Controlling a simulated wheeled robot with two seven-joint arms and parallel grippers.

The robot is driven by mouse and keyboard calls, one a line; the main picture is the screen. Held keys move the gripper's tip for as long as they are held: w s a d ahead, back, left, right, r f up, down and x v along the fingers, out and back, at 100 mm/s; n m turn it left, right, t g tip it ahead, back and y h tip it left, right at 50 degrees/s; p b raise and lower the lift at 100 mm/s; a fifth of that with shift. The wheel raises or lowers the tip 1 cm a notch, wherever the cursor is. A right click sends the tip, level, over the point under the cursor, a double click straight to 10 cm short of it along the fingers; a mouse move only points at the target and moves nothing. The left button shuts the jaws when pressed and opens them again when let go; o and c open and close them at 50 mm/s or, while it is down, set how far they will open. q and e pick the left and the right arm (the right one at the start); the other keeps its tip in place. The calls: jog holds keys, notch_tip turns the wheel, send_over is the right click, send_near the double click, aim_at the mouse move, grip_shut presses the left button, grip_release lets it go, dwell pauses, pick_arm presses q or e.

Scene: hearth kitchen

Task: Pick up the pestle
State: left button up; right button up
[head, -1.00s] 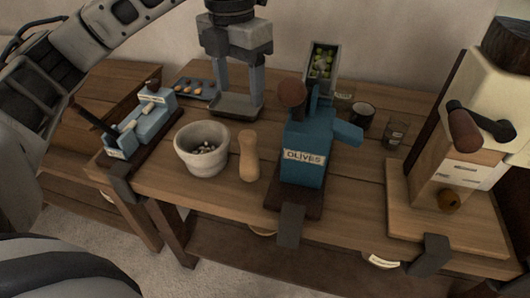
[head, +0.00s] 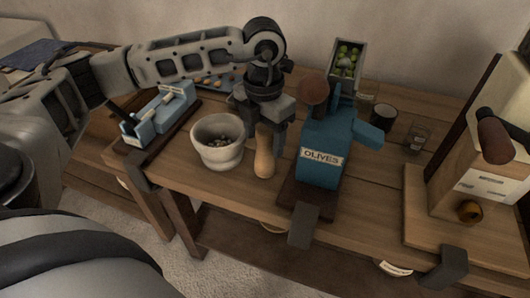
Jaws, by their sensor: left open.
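The pestle (head: 264,160) is a light wooden, rounded piece standing upright on the wooden table, just right of the mortar. The pale stone mortar (head: 217,152) holds several small pieces. My left gripper (head: 265,137) is open and points down over the pestle. Its fingers show on either side of the pestle's upper part, which is partly hidden; whether they touch it I cannot tell. My right gripper is not in view.
The blue olives device (head: 322,150) stands close to the right of the gripper. A blue tool on a board (head: 158,112) is left of the mortar. A crate of green olives (head: 346,62) and a dark cup (head: 383,116) are behind. A cream machine (head: 480,150) stands at the right.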

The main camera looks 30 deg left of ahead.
pick_arm(q)
jog(key=shift+f, duration=1.35)
grip_shut()
jog(key=shift+r, duration=0.2)
jog(key=shift+r, duration=0.2)
notch_tip(320, 180, up, 2)
jog(key=shift+w+r+b, duration=0.1)
jog(key=shift+b, duration=0.25)
jog(key=s+d+r, duration=0.4)
jog(key=s+r, duration=0.6)
jog(key=s, duration=0.3)
jog(key=shift+s+d+b, duration=0.2)
jog(key=shift+s+b, duration=0.1)
jog(key=shift+b, duration=0.1)
